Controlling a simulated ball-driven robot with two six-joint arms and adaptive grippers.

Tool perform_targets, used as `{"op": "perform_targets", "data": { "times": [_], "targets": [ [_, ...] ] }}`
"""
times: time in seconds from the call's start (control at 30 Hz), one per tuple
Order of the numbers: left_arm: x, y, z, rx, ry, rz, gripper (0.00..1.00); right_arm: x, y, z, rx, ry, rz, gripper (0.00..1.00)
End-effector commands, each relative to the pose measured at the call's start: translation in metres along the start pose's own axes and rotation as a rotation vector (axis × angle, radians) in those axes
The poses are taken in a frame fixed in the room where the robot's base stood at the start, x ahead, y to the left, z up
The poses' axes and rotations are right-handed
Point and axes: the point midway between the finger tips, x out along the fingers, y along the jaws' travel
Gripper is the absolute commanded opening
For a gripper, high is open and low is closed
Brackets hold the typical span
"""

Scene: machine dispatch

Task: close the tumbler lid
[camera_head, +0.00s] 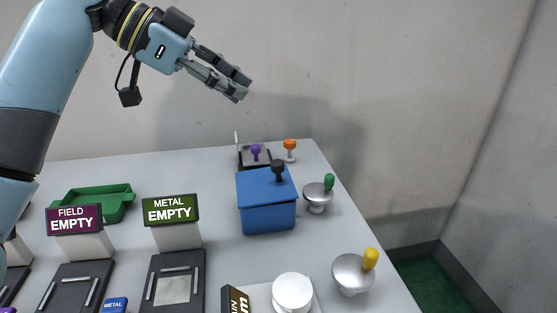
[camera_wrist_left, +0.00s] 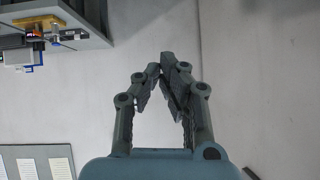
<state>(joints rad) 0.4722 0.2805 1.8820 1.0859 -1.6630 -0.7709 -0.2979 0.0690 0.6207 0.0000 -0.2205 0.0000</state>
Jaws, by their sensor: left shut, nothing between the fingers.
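A blue box (camera_head: 266,212) stands on the grey table towards the back right. Its blue top (camera_head: 258,181) carries a black knob (camera_head: 278,168). I take this box for the tumbler, but no label shows. I cannot tell whether its top is fully down. My left gripper (camera_head: 242,84) is high above the table's back edge, in front of the wall, well above the blue box and touching nothing. Its fingers are shut and empty. The fingers also show in the left wrist view (camera_wrist_left: 166,72), with bare wall behind them. My right gripper is in neither view.
A dark unit with a purple knob (camera_head: 255,150) and an orange knob (camera_head: 290,146) stand behind the box. Silver bowls with green (camera_head: 317,194) and yellow (camera_head: 350,273) handles are at the right. A green tray (camera_head: 95,204) and two "EMPTY" signs (camera_head: 170,209) are left.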

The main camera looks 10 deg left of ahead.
Motion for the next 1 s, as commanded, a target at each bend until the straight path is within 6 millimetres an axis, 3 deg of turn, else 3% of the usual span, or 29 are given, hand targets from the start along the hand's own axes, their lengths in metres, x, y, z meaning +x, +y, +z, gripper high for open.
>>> {"op": "perform_targets", "data": {
  "times": [0.03,0.13,0.37,0.47,0.87,1.0],
  "targets": [
    [0.002,0.002,0.014,0.014,-0.011,-0.009,0.00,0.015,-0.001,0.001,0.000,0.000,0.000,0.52],
    [0.001,0.001,0.029,0.021,-0.032,-0.023,0.00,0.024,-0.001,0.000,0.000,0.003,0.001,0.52],
    [0.009,-0.001,0.036,0.014,-0.040,-0.027,0.00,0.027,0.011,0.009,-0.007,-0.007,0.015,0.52],
    [0.022,-0.001,0.035,0.012,-0.038,-0.026,0.00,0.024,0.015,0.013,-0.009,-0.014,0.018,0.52],
    [0.105,-0.003,0.038,0.011,-0.039,-0.025,0.00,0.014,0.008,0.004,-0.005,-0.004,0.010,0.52],
    [0.118,-0.004,0.057,0.011,-0.043,-0.026,0.00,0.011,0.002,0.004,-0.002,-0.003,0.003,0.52]
  ]
}}
